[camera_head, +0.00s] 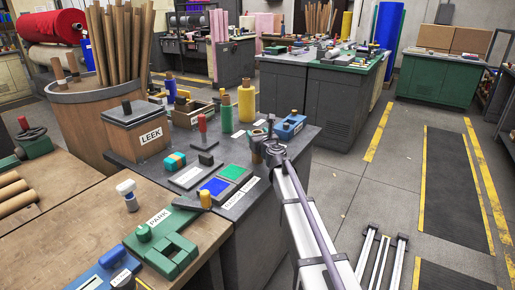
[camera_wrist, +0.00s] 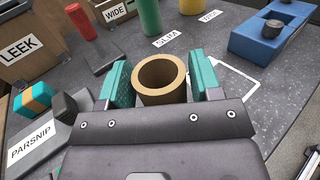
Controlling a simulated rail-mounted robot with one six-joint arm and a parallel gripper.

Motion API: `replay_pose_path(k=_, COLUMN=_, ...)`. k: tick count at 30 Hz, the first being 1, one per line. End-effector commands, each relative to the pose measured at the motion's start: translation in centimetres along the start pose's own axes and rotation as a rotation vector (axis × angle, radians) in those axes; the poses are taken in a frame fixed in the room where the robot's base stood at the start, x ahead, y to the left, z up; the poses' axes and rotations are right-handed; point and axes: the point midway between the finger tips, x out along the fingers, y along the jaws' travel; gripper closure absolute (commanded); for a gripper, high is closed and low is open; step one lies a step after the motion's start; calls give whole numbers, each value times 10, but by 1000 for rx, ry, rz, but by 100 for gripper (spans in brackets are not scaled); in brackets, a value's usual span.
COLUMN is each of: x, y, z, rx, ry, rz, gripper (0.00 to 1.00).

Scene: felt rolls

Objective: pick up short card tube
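The short card tube (camera_wrist: 160,76) is a tan, hollow cylinder standing upright on the dark grey speckled worktop, its open top facing the wrist camera. My gripper (camera_wrist: 163,80) has its two teal fingers on either side of the tube, one left and one right. A narrow gap seems to show between the tube and the fingers, so the gripper looks open around it. The tube's lower part is hidden behind my gripper body. In the head view my gripper (camera_head: 268,150) is over the worktop's right end, and the tube is hard to make out there.
A blue block (camera_wrist: 262,35) with a dark knob stands to the right. A green cylinder (camera_wrist: 150,16), a yellow cylinder (camera_wrist: 188,5) and a red object (camera_wrist: 79,22) stand behind. A LEEK box (camera_wrist: 35,45) and a teal-orange block (camera_wrist: 35,99) are at left. A white outline lies right of the tube.

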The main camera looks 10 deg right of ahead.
Motion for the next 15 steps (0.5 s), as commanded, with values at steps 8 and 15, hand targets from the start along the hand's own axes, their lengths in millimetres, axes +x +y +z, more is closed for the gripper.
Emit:
replay_pose_path(k=8, x=0, y=0, z=0, rx=0, ry=0, rz=0, gripper=69)
replay_pose_path(k=15, x=0, y=0, z=0, rx=0, ry=0, rz=0, gripper=76)
